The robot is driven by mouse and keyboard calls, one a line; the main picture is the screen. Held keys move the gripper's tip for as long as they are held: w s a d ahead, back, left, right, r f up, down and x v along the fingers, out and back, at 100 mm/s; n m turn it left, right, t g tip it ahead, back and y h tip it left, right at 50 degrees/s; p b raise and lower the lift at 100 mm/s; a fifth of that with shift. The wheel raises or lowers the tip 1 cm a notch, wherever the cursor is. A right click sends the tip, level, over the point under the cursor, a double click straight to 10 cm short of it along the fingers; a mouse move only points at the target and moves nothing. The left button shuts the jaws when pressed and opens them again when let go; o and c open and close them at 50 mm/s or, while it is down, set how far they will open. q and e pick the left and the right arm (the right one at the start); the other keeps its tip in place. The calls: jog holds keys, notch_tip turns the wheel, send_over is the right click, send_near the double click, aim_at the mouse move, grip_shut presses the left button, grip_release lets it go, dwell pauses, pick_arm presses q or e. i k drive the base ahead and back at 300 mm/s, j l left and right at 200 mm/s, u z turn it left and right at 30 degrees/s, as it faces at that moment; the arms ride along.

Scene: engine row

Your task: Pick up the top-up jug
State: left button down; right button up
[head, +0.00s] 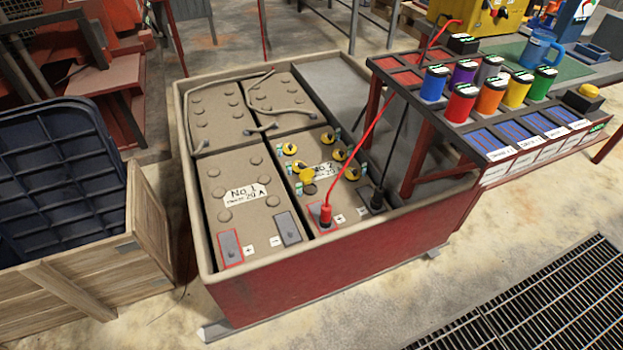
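The top-up jug appears to be the translucent blue jug (537,50) at the upper right of the head view. It stands upright on a green mat (508,50), behind the row of coloured canisters. Its handle is on its right side. Its base is partly hidden by the canisters in front. Neither of my grippers shows in this view.
A red rack (410,84) holds several coloured canisters (461,103) in front of the jug. A red battery box (340,268) stands in the middle, with red and black cables clipped on. A wooden crate (150,230) is at left, a floor grate (540,310) at lower right.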

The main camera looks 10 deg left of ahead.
aim_at(540, 43)
jog(key=i+l+z, duration=0.5)
jog(key=l, duration=0.15)
jog(key=i+l+z, duration=1.05)
jog(key=i, duration=0.5)
jog(key=i+l+z, duration=0.1)
jog(key=i, duration=0.5)
jog(key=i+u, duration=0.2)
jog(key=u, duration=0.2)
jog(key=i+l+u, duration=0.15)
jog(key=u, duration=0.25)
jog(key=i+l+u, duration=0.2)
jog(key=u, duration=0.2)
jog(key=i+l+u, duration=0.2)
jog(key=u, duration=0.25)
